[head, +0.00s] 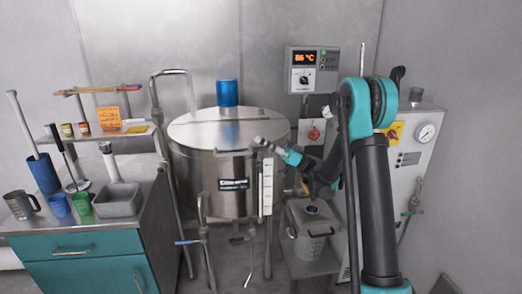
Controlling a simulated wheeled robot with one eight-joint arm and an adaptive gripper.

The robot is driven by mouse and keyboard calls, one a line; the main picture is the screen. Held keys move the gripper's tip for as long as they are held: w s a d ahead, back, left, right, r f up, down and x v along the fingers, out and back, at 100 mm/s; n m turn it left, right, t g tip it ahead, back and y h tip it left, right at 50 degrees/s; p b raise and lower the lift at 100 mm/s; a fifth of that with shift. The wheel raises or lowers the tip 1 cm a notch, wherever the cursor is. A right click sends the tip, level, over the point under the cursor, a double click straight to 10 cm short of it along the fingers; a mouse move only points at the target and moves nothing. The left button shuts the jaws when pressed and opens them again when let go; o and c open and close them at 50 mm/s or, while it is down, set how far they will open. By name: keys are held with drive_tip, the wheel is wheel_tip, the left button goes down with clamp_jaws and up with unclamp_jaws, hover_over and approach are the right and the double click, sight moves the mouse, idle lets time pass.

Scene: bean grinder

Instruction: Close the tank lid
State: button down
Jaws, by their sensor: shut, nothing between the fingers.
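The large steel tank (212,180) stands in the middle of the head view. Its round metal lid (205,132) lies flat across the top, with no raised panel visible. I cannot tell whether its front edge sits fully flush. A blue cylinder (227,92) stands at the back of the lid. My gripper (262,142) is at the tank's front right rim, shut and with nothing visible in it. It is small in the picture, and I cannot tell whether it touches the lid.
A teal bench (85,270) with cups and a grey bin (118,199) stands at left. A temperature display (306,58) hangs behind the tank. A white gauge cabinet (415,165) stands at right.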

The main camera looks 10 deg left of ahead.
drive_tip(key=w+v, duration=0.2)
drive_tip(key=v, duration=1.8)
drive_tip(key=s+a+f+m+t+h, duration=0.3)
drive_tip(key=s+a+m+t+h, duration=0.3)
drive_tip(key=s+m+h, duration=0.4)
drive_tip(key=s+d+f+m+h, duration=0.2)
drive_tip(key=s+d+f+h, duration=0.1)
drive_tip(key=s+d, duration=0.3)
drive_tip(key=s+d+f+m+t+h, duration=0.1)
drive_tip(key=s+d+f+m+h, duration=0.1)
drive_tip(key=s+d+f+h, duration=0.2)
drive_tip(key=s+d+f+m+h, duration=0.2)
drive_tip(key=s+d+f+h, duration=0.2)
drive_tip(key=s+d+h, duration=0.2)
drive_tip(key=s+d, duration=0.2)
drive_tip(key=s, duration=0.2)
drive_tip(key=shift+m+t+h, duration=0.3)
drive_tip(key=shift+h, duration=0.1)
drive_tip(key=c, duration=2.2)
unclamp_jaws()
